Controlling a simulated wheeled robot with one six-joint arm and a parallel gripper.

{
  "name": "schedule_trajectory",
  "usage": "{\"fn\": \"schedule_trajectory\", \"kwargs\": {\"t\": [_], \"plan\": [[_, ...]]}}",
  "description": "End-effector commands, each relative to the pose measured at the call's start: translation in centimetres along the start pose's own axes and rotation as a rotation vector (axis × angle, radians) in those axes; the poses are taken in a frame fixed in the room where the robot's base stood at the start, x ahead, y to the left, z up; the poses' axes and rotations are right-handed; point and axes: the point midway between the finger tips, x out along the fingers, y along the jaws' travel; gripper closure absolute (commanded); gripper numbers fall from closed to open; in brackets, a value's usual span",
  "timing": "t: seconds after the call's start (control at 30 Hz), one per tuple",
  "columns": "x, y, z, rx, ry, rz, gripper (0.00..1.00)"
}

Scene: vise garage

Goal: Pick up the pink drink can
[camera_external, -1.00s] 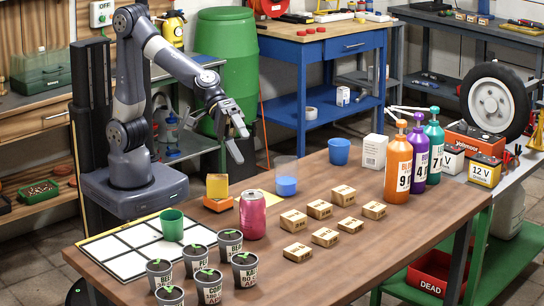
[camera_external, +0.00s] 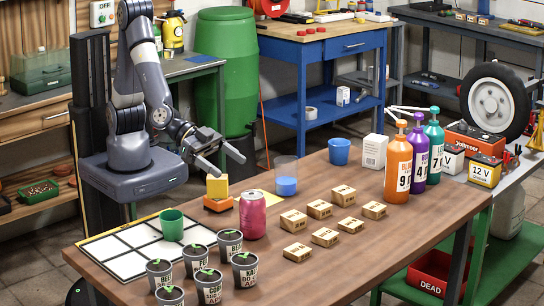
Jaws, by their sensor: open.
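The pink drink can (camera_external: 252,216) stands upright on the wooden table, right of the green cup (camera_external: 172,225) and in front of the orange and yellow block piece (camera_external: 217,193). My gripper (camera_external: 232,164) is open and empty. It is above and behind the can, apart from it, with its two fingers pointing right and a little down. Nothing hides the can.
Several potted seedlings (camera_external: 229,243) stand close to the can at front left. Small wooden blocks (camera_external: 319,209) lie to its right, with a blue lid-like piece (camera_external: 286,186) behind. Tall bottles (camera_external: 398,167) stand further right. The front right of the table is clear.

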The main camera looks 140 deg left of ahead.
Motion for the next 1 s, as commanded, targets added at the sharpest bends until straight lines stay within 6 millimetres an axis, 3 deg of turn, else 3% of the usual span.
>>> {"fn": "schedule_trajectory", "kwargs": {"t": [0.1,0.3,0.7,1.0], "plan": [[1.1,0.0,2.8,0.003,-0.006,-0.001,0.17],[2.2,0.0,4.8,-0.001,-0.002,0.0,0.17],[7.1,-0.1,4.9,-0.003,0.0,-0.002,0.17],[9.4,0.0,4.6,-0.003,-0.002,-0.002,0.17]]}}
